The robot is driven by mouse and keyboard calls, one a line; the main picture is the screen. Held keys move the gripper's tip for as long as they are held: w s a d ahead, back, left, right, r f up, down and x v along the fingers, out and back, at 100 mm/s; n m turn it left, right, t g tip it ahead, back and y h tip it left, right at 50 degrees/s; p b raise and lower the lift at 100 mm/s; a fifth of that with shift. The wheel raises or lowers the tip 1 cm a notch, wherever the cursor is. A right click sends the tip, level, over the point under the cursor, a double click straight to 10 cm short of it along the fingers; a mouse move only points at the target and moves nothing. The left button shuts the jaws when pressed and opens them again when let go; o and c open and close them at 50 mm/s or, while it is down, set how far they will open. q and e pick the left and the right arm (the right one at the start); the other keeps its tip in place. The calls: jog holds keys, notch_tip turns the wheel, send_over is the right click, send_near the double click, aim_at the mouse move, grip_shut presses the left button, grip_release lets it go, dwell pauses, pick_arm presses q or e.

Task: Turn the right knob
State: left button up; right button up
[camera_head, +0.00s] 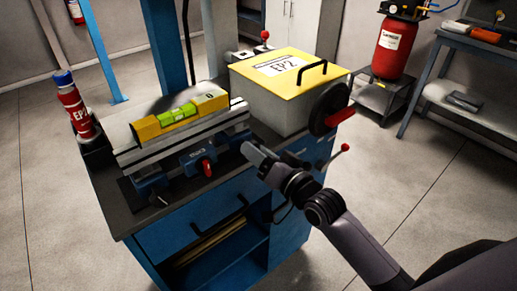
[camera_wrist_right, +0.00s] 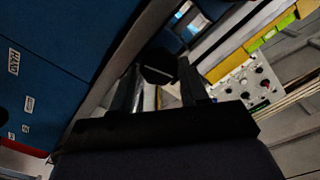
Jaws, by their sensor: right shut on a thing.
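My right gripper (camera_head: 250,152) reaches in from the lower right to the right end of the blue clamp mount (camera_head: 200,160) on the cabinet top. In the right wrist view its two dark fingers (camera_wrist_right: 162,80) stand on either side of a black knob (camera_wrist_right: 158,64). The gripper is shut on this knob. In the head view the gripper hides the knob, so its turn angle cannot be read. A red handle (camera_head: 207,167) sits at the front middle of the mount. My left gripper is not in view.
A yellow level (camera_head: 180,113) lies on the metal rail above the mount. A yellow-topped box (camera_head: 288,70) stands behind the gripper, with a black handwheel (camera_head: 328,108) on its right side. A red-and-blue bottle (camera_head: 73,105) stands at the left.

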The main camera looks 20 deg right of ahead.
dwell(0.4)
jog(key=o, duration=1)
jog(key=shift+f, duration=0.2)
